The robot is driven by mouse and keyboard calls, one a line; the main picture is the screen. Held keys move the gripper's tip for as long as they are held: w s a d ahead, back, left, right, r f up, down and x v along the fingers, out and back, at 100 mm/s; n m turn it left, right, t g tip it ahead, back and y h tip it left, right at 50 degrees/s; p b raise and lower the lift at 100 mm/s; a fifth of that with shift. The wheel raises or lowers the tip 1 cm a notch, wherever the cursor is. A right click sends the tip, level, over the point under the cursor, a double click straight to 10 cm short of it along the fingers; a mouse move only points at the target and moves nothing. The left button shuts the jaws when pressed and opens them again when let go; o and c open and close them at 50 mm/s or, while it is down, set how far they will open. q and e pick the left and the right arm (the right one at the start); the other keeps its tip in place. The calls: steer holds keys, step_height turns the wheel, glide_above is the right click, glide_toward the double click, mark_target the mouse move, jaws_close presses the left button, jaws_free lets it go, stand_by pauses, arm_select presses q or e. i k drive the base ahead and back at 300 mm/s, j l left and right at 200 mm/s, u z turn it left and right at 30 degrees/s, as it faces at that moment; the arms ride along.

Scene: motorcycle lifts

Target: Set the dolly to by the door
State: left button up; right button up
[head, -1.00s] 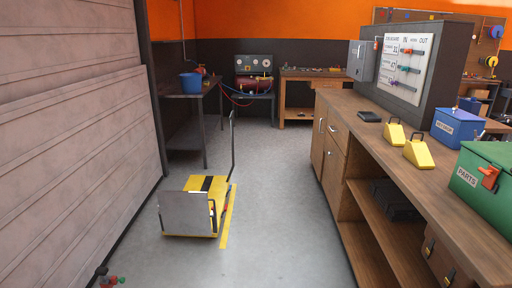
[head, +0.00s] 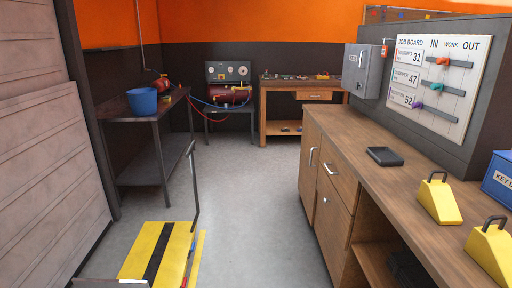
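The dolly (head: 134,252) is at the bottom left of the head view, cut off by the lower edge. Its deck is yellow with a black stripe, and a thin dark upright handle (head: 195,190) rises at its right side. The deck's near end and its grey panel are mostly out of frame. A pale panelled surface (head: 35,160), which looks like a shutter door, runs along the left, with a strip of floor between it and the dolly. Neither of my grippers is in view.
A wooden workbench (head: 350,140) with yellow blocks (head: 438,200) lines the right. A dark metal table (head: 150,112) with a blue bucket (head: 142,101) stands back left. A compressor (head: 228,92) and a wooden bench (head: 300,82) are at the back. The middle floor (head: 245,185) is clear.

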mark_target(158, 255)
steer(key=i, duration=2.4)
